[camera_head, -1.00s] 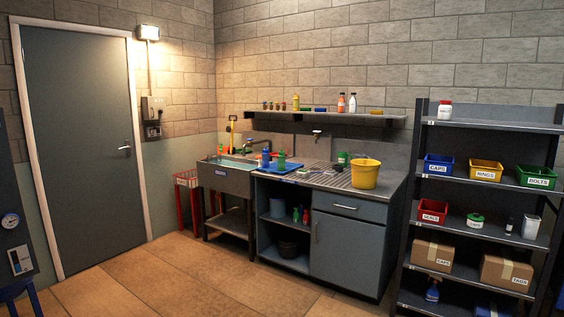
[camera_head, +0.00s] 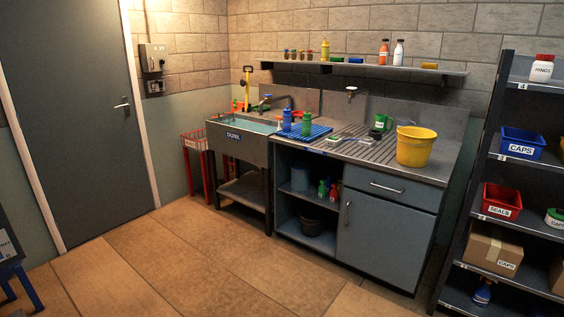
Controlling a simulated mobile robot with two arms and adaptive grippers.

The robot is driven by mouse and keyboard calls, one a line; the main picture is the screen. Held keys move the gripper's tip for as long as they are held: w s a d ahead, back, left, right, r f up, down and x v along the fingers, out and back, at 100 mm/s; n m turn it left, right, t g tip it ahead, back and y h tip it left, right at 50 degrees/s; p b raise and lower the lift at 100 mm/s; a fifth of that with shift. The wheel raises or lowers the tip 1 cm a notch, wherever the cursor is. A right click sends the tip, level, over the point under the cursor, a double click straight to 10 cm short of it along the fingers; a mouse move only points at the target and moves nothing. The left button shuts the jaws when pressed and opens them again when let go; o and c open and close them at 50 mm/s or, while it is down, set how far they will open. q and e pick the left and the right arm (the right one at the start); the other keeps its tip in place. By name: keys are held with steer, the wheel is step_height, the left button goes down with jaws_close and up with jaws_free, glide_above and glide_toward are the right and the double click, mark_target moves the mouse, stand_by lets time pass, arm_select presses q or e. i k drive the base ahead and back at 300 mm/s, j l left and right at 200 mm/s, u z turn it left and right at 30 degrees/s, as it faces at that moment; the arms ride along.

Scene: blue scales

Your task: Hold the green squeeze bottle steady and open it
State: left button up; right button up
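A green bottle (camera_head: 306,124) stands upright on the blue ribbed mat (camera_head: 318,132) at the left end of the counter, beside the sink. It is small in view, so its cap is hard to make out. A blue bottle (camera_head: 287,119) stands just left of it. Another small green bottle (camera_head: 322,189) stands on the open shelf under the counter, next to a red one. I cannot tell for sure which green bottle is the squeeze bottle. Neither of my grippers is in view.
The counter also holds a yellow bucket (camera_head: 416,148) and a green mug (camera_head: 380,122). A sink (camera_head: 240,145) and a red wire stand (camera_head: 195,160) are at left. A shelf rack (camera_head: 500,180) with bins and boxes stands at right. The tiled floor (camera_head: 210,265) in front is clear.

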mark_target(306, 132)
steer(key=i, duration=1.25)
steer(key=i+j, duration=0.1)
steer(key=i, duration=1.15)
